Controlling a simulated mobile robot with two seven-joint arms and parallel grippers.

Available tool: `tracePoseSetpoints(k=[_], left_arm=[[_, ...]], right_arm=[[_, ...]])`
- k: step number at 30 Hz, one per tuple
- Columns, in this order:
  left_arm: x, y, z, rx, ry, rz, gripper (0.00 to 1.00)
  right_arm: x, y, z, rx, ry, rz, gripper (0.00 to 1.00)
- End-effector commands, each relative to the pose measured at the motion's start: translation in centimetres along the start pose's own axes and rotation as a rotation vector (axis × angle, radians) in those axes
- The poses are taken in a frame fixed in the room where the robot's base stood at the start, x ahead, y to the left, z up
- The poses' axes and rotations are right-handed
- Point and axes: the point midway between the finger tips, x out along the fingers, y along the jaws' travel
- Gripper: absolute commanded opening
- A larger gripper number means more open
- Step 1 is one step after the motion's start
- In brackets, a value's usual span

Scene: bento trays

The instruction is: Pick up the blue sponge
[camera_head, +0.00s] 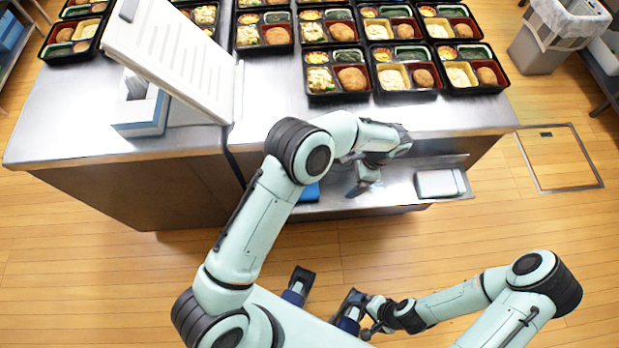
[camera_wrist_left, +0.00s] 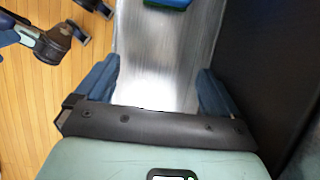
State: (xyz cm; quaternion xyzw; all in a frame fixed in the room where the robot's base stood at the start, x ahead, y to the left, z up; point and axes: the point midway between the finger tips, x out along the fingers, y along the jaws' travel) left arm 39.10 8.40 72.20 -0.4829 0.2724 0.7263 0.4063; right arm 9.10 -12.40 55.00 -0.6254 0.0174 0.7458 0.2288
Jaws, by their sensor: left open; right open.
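The blue sponge (camera_head: 309,193) lies on the low metal shelf under the counter, partly hidden by my left arm. Its edge, blue with a green layer, shows at the top of the left wrist view (camera_wrist_left: 167,3). My left gripper (camera_head: 362,187) is over the shelf, to the right of the sponge and apart from it. In the left wrist view its two blue fingers (camera_wrist_left: 158,88) are spread with only bare metal between them. My right gripper (camera_head: 325,298) is open and empty above the floor, well away from the shelf.
A metal container (camera_head: 440,184) sits at the shelf's right end. Above, the steel counter (camera_head: 270,100) carries several filled bento trays (camera_head: 337,96), a tilted white panel (camera_head: 170,55) and a blue-white box (camera_head: 140,112). A grey bin (camera_head: 545,45) stands at the upper right.

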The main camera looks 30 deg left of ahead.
Motion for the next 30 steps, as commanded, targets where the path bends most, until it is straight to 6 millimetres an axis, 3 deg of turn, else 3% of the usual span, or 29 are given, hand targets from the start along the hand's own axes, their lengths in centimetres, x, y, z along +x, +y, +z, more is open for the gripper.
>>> tracePoseSetpoints(k=[15,23,30], left_arm=[[3.6,0.0,8.8,-0.003,0.001,0.002,0.96],[4.4,0.0,10.7,-0.003,0.000,0.001,0.96],[8.3,0.1,10.8,-0.001,-0.002,0.003,0.96]], right_arm=[[-0.2,-0.1,0.0,0.000,0.000,0.000,1.00],[-0.3,-0.1,0.0,0.000,0.000,0.000,1.00],[0.0,0.0,0.0,0.000,-0.001,0.000,1.00]])
